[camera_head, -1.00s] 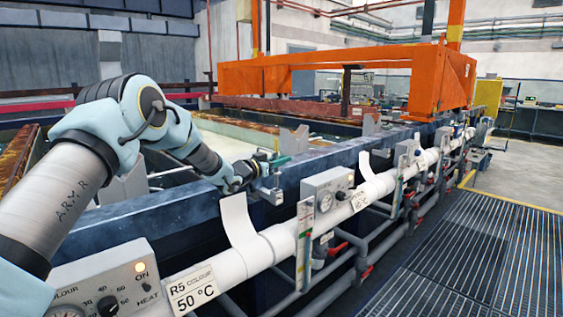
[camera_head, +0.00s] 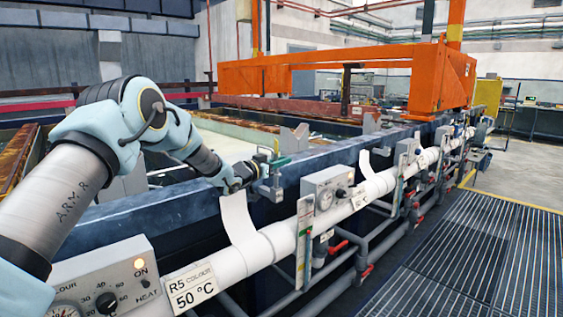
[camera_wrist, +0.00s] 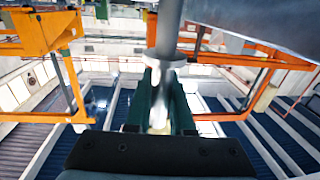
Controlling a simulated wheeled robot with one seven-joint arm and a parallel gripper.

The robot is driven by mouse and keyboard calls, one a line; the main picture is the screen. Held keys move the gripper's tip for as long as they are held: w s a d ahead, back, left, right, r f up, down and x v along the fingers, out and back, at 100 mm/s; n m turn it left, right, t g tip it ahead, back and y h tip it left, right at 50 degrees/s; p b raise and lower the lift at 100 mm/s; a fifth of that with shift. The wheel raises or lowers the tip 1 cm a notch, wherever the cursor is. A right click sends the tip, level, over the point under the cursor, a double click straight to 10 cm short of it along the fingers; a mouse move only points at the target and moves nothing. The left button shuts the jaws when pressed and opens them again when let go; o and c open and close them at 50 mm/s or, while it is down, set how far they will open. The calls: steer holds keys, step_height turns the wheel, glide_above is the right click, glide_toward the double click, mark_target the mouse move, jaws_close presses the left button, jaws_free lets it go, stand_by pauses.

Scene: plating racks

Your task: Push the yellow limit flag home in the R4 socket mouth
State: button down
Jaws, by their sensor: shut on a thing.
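My gripper (camera_head: 277,161) is at the tank rim, low over the grey bracket (camera_head: 272,190) on the rim's outer side. Its dark green fingers (camera_wrist: 159,104) show in the wrist view, closed around a small pale, slightly yellowish piece (camera_wrist: 158,118), which I take for the limit flag. A grey round post (camera_wrist: 168,30) with a pale collar (camera_wrist: 166,59) stands in line with the fingertips. Blur hides how the piece and the post meet.
A white pipe (camera_head: 282,243) runs along the tank front, with a gauge box (camera_head: 327,195) and a heater control box (camera_head: 101,282). The dark blue tank rim (camera_head: 335,167) lies beside my gripper. An orange gantry (camera_head: 330,72) spans the far tanks. The grated walkway (camera_head: 450,250) is clear.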

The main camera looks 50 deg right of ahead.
steer(key=shift+f+b, duration=1.5)
steer(key=shift+f, duration=0.65)
steer(key=c, duration=0.7)
jaws_free()
steer(key=a+b, duration=0.3)
steer(key=a, duration=0.7)
steer(key=shift+s+a, duration=0.25)
steer(key=shift+a, duration=0.15)
